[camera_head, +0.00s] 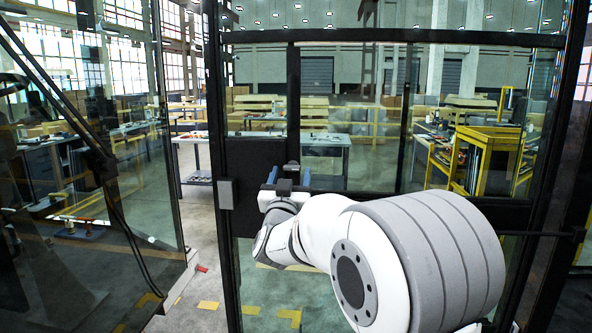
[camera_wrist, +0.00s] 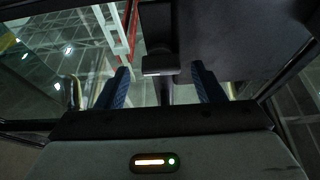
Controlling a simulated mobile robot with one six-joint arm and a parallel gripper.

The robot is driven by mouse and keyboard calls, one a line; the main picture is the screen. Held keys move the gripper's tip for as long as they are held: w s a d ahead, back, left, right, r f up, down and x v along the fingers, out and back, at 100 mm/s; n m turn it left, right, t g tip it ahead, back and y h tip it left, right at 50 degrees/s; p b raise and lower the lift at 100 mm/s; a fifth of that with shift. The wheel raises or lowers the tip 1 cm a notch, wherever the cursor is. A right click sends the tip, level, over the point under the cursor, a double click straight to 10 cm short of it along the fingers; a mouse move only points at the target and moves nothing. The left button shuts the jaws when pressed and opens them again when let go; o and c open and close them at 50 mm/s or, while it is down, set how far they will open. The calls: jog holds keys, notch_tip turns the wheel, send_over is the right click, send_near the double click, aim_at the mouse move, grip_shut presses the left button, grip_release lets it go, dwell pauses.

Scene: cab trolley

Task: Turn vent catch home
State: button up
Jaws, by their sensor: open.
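The vent catch appears to be the small dark piece with a pale edge (camera_wrist: 158,65) in the wrist view. It lies between the two blue fingers of my gripper (camera_wrist: 161,84), with visible gaps on both sides. In the head view a small grey block (camera_head: 292,166), probably the same catch, shows just beyond my gripper (camera_head: 289,178), against the dark window frame. My gripper is open and holds nothing. I cannot tell how far the catch is turned, or whether a finger touches it.
A glazed cab wall with black frame bars (camera_head: 400,36) stands before me. A grey box (camera_head: 226,193) sits on the left post. An open glass door (camera_head: 90,180) stands at the left. Beyond the glass are workbenches and a yellow cart (camera_head: 487,145).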

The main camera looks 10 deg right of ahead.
jog(key=shift+w+d+r, duration=0.1)
jog(key=shift+w, duration=0.15)
